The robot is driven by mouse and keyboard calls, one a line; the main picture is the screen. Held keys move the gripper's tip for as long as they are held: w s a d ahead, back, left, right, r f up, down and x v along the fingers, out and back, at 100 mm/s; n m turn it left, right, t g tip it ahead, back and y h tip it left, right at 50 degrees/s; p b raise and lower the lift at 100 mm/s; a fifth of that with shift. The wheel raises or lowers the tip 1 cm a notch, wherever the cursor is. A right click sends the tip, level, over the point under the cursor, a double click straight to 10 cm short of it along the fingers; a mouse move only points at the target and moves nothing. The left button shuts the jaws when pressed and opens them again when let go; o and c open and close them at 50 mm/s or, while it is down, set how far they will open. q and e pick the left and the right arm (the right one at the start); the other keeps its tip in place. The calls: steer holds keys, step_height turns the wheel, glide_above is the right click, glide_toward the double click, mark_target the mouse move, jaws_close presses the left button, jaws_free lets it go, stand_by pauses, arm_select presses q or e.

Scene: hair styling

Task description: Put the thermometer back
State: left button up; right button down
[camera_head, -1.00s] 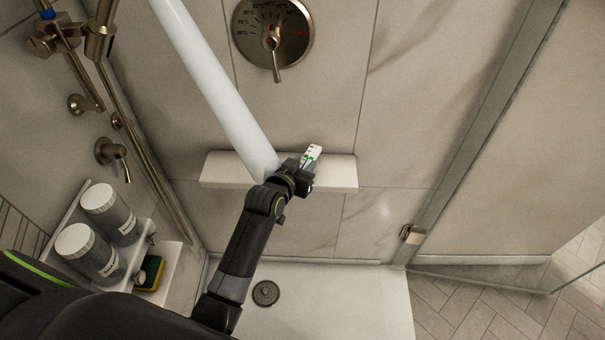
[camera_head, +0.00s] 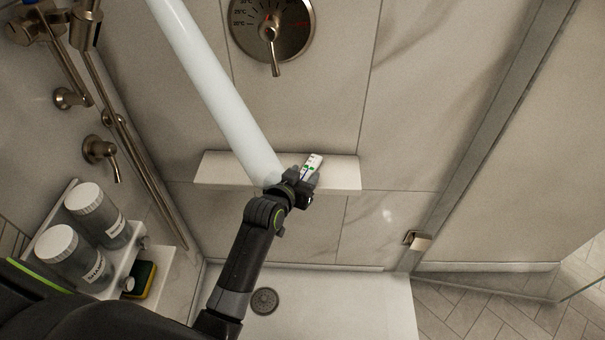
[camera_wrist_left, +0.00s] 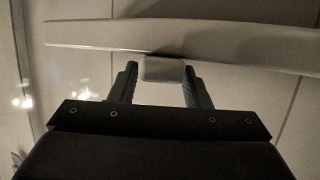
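The thermometer (camera_head: 312,165) is a small white device with green marks. In the head view it sticks up from my left gripper (camera_head: 302,187), in front of a white wall shelf (camera_head: 220,170). In the left wrist view its pale block-like end (camera_wrist_left: 162,69) sits between the two fingertips of my left gripper (camera_wrist_left: 162,82), which appear to press on its sides. The shelf's edge (camera_wrist_left: 100,34) passes just beyond it there. I cannot tell whether the thermometer touches the shelf. The fingers partly hide its lower part. My right gripper is not in view.
A round temperature dial (camera_head: 270,28) with a lever is on the wall above the shelf. Bottles (camera_head: 97,212) and a sponge (camera_head: 143,280) stand on a caddy at left. A glass door hinge (camera_head: 417,240) is at right. The shelf's visible top looks bare.

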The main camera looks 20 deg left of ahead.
arm_select(q)
steer(key=shift+o, duration=0.6)
steer(key=shift+r, duration=0.3)
steer(key=v, duration=1.2)
steer(key=shift+a, duration=0.1)
